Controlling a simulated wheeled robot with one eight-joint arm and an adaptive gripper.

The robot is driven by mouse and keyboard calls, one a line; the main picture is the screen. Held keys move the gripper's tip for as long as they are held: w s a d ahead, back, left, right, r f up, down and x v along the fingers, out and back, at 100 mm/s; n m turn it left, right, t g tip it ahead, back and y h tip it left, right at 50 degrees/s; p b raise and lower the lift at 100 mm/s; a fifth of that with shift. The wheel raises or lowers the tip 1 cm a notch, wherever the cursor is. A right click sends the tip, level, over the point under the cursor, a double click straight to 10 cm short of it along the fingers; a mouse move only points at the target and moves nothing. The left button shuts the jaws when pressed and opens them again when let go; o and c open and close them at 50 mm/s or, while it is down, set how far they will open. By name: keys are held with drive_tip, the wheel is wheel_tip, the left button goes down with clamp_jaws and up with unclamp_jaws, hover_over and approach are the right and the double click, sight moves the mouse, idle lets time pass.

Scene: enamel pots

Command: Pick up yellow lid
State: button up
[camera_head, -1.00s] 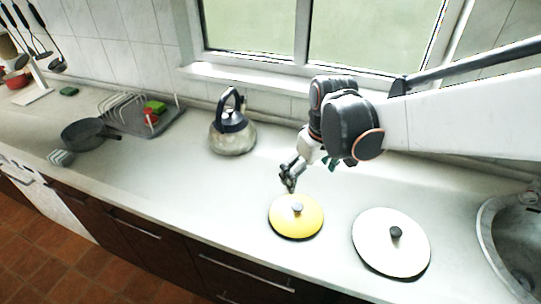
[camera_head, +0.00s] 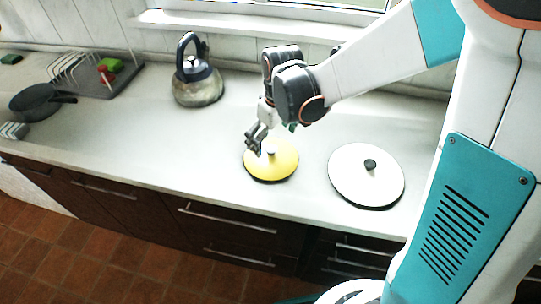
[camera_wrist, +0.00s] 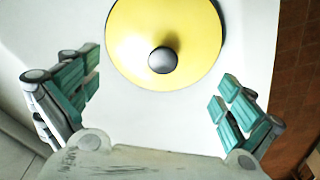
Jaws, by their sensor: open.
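The yellow lid (camera_head: 283,165) lies on the counter near its front edge, with a round grey knob (camera_head: 270,151) at its middle. In the wrist view the yellow lid (camera_wrist: 190,25) fills the upper middle, its far edge cut off, with the knob (camera_wrist: 163,60) facing the camera. My gripper (camera_head: 256,140) is just at the upper left of the knob in the head view. In the wrist view my gripper's (camera_wrist: 158,92) teal-padded fingers are wide apart and empty, with the knob ahead of the gap between them.
A white lid (camera_head: 350,185) with a dark knob lies to the right of the yellow lid. A kettle (camera_head: 198,88) stands behind to the left. A dish rack (camera_head: 88,75) and a dark pan (camera_head: 35,100) are farther left. The counter's left middle is clear.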

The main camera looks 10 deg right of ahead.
sight(272, 149)
wheel_tip(272, 149, down, 5)
drive_tip(key=shift+a+r+b, duration=0.1)
drive_tip(key=shift+a+b, duration=0.05)
drive_tip(key=shift+b, duration=0.9)
drive_tip(key=shift+s+r, duration=0.1)
drive_tip(key=shift+s, duration=0.1)
drive_tip(key=c, duration=1.6)
